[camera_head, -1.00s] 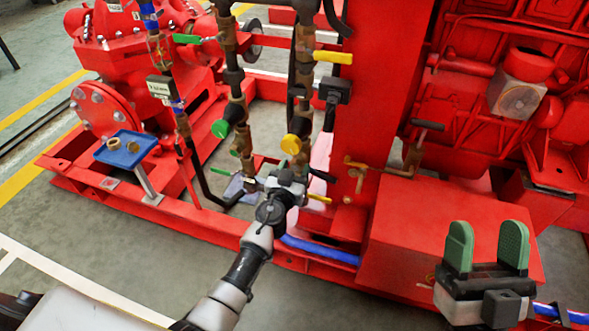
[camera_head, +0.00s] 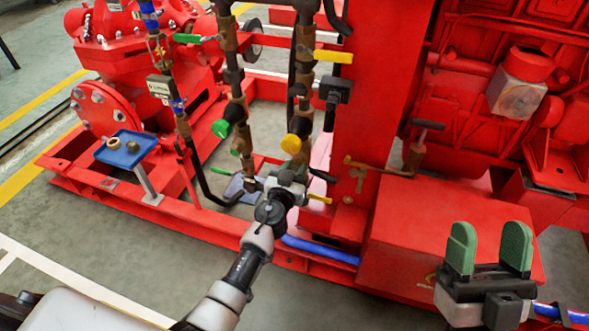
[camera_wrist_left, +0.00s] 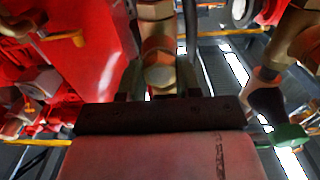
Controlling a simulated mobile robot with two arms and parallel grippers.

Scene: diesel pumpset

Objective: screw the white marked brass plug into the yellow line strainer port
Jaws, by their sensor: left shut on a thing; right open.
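My left gripper (camera_head: 286,179) is below the yellow-capped strainer (camera_head: 291,143) on the pipe line with the yellow lever. In the left wrist view, its dark fingers (camera_wrist_left: 158,92) are shut around a brass piece, the plug (camera_wrist_left: 160,76), right under a brass fitting (camera_wrist_left: 155,12). I cannot see a white mark on it, nor tell whether it sits in the port. In the head view the gripper hides the plug. My right gripper (camera_head: 489,235) is open and empty, with green pads, at the lower right.
A blue tray (camera_head: 146,143) on a post at the left holds two small brass pieces (camera_head: 113,143). A parallel pipe with a green-capped strainer (camera_head: 221,128) stands left of the yellow one. A red upright (camera_head: 372,90) and red box (camera_head: 440,225) are to the right.

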